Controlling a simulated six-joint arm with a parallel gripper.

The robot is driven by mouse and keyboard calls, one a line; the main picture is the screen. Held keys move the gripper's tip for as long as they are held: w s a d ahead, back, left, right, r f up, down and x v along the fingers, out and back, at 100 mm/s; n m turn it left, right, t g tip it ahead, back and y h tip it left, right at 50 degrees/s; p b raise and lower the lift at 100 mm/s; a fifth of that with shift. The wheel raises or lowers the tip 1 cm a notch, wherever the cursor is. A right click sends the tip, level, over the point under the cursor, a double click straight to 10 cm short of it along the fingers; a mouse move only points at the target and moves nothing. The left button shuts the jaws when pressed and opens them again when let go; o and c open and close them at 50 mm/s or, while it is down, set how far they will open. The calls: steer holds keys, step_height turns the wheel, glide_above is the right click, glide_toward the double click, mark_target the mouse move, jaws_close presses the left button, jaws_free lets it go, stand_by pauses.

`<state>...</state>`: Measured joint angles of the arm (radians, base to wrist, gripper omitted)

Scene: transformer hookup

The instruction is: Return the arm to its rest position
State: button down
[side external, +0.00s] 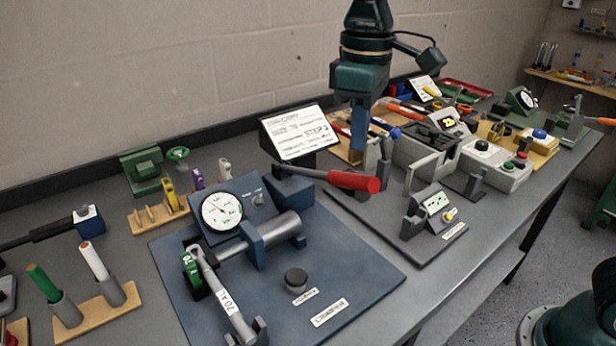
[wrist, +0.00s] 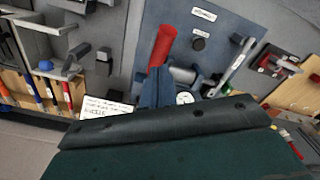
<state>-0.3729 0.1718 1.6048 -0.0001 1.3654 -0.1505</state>
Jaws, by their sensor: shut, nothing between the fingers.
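My gripper (side external: 359,140) hangs pointing down above the bench, under my dark green wrist. Its blue fingers are together and hold nothing. In the side view it appears above and behind the red lever handle (side external: 355,181) of the crimper, with a visible gap. In the wrist view the fingers (wrist: 157,76) show at the middle, just below the red handle (wrist: 163,45) in the picture. The crimper's blue base plate (side external: 370,275) carries a round dial gauge (side external: 221,211), a grey cylinder and a cable piece lying in holders at its front left.
An instruction card (side external: 300,132) stands behind the crimper. A grey fixture plate (side external: 440,250) with upright posts lies to the right. Racks of tools, grey boxes and switches crowd the bench farther right. Wooden racks (side external: 95,310) with coloured pieces stand at left.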

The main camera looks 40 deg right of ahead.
steer(key=shift+r, duration=0.95)
steer(key=shift+s+d+r, duration=0.1)
steer(key=shift+s+d, duration=0.15)
steer(key=shift+d, duration=0.1)
steer(key=s+d+f+m+t, duration=0.2)
steer(key=s+d+m, duration=0.1)
steer(key=s+d, duration=0.4)
steer(key=s+d+f+m+t, duration=0.3)
steer(key=s+d, duration=0.4)
steer(key=s, duration=0.5)
steer(key=shift+s+f+t, duration=0.15)
steer(key=shift+f+t, duration=0.15)
steer(key=shift+f, duration=0.05)
